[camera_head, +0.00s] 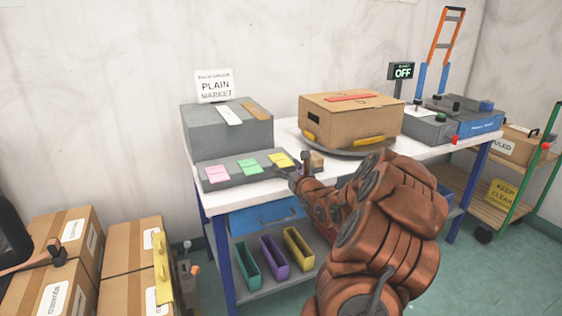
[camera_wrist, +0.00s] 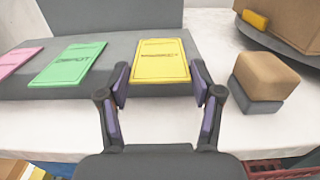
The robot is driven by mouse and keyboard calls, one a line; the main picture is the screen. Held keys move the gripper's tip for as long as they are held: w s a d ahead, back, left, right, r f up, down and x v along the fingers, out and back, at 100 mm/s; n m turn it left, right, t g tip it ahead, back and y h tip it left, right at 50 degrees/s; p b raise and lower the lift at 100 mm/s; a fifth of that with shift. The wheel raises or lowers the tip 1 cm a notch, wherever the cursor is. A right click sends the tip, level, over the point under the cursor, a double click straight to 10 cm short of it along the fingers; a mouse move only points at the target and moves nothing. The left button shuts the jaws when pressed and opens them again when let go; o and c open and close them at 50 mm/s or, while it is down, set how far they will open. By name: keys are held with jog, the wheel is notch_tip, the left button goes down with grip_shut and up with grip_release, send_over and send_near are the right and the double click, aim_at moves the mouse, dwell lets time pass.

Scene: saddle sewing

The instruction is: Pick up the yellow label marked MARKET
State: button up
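The yellow label (camera_wrist: 161,62) lies on the sloped front of a grey stand (camera_wrist: 112,78), with dark print across its middle that appears to read MARKET. It also shows in the head view (camera_head: 281,160). My gripper (camera_wrist: 160,82) is open, its two fingers on either side of the label's lower part in the wrist view. Nothing is between the fingers except the view of the label; whether they touch it I cannot tell. In the head view my gripper (camera_head: 296,172) is at the right end of the stand, partly hidden by my arm.
A green label (camera_wrist: 68,63) and a pink label (camera_wrist: 14,60) lie left of the yellow one. A small brown block on a grey base (camera_wrist: 264,78) stands close right of my gripper. A cardboard box (camera_head: 350,118) sits on a round turntable (camera_head: 345,151) further right.

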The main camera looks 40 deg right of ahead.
jog(key=shift+c, duration=1.1)
